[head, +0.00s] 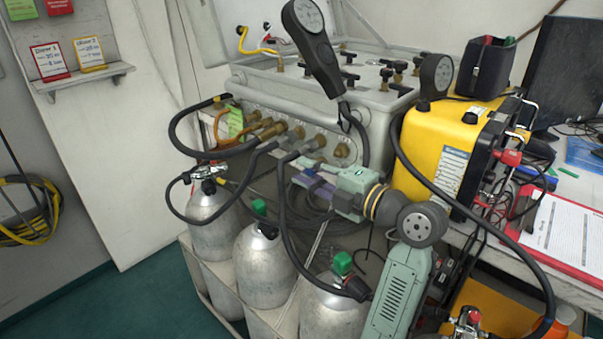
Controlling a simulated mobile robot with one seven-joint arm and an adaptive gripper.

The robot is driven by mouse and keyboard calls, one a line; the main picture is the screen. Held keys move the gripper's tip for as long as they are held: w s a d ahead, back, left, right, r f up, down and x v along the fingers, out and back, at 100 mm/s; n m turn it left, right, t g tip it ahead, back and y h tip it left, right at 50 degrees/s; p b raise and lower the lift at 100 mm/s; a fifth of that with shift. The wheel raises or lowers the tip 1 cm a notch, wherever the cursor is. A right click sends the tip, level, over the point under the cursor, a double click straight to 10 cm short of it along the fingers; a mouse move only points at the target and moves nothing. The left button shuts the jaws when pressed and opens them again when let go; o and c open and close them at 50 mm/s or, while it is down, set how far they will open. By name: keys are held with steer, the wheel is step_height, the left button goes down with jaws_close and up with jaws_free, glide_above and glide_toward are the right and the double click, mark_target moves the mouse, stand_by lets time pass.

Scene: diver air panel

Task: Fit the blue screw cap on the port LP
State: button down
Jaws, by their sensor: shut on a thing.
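The grey air panel box (378,120) stands on the bench, with a row of brass ports along its front face. The rightmost brass port (342,150) shows no hose on it. I cannot read the port labels, so I cannot tell which port is LP. My gripper (302,172) reaches in from the right, just in front of and below the right-hand ports, its fingers pointing left. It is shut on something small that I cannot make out. Greyish-violet parts show at the fingers. I cannot clearly see the blue screw cap.
Black hoses (285,205) loop from the ports close to my gripper. Several silver cylinders (262,265) stand below in a rack. A gauge (314,45) rises above the box. A yellow case (432,150) and a red clipboard (560,235) are to the right.

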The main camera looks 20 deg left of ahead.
mark_target(323, 161)
steer(key=shift+w+d+f, duration=0.1)
steer(key=shift+w+d, duration=0.05)
steer(key=shift+w, duration=0.25)
steer(key=shift+w+d+b, duration=0.25)
steer(key=shift+w+b, duration=0.3)
steer(key=shift+w, duration=0.15)
steer(key=shift+s+r, duration=0.1)
steer(key=shift+r, duration=0.1)
steer(key=shift+w+d+r+b, duration=0.1)
steer(key=shift+w+d+b, duration=0.3)
steer(key=shift+w, duration=0.4)
steer(key=shift+w+d+b, duration=0.3)
steer(key=shift+w+d, duration=0.1)
steer(key=shift+w, duration=0.35)
stand_by(1.0)
steer(key=shift+s+a, duration=0.1)
steer(key=shift+s+a+f+b, duration=0.1)
steer(key=shift+s+f+b, duration=0.1)
steer(key=shift+s+b, duration=0.2)
steer(key=shift+s+a, duration=0.1)
steer(key=shift+s, duration=0.3)
steer(key=shift+r, duration=0.1)
stand_by(0.3)
